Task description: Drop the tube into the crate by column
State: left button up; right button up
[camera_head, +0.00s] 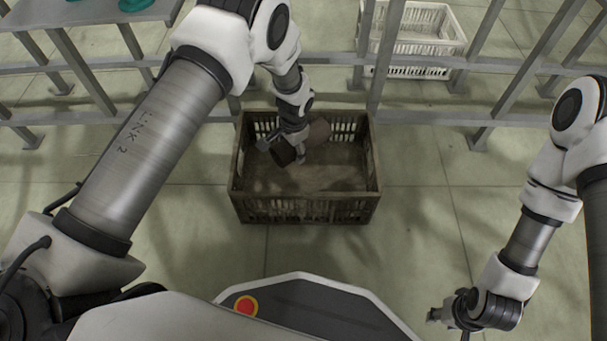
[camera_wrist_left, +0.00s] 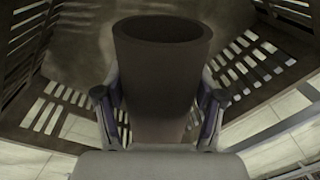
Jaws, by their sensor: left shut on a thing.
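The tube (camera_head: 319,131) is brown, hollow and open-ended. It also shows large in the left wrist view (camera_wrist_left: 160,75), with its dark open end facing away from the gripper. My left gripper (camera_head: 289,152) is shut on the tube, with one finger on each side of it. It holds the tube over the dark brown slatted crate (camera_head: 305,209) on the floor; how high above the crate floor is hard to tell. The crate floor shows no other thing. My right gripper (camera_head: 447,318) is at the lower right, apart from the crate; its fingers are too small to judge.
A white crate (camera_head: 416,48) stands on the floor behind grey metal frame bars (camera_head: 420,66). A grey table (camera_head: 90,12) with teal things on it is at the upper left. The floor right of the brown crate is clear.

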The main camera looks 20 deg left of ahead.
pick_arm(q)
jog(key=o, duration=1.2)
jog(key=shift+o, duration=0.2)
jog(key=shift+r, duration=0.1)
jog(key=r, duration=0.8)
jog(key=d+r, duration=0.1)
jog(key=r, duration=0.3)
jog(key=shift+s, duration=0.35)
jog(key=shift+f, duration=0.1)
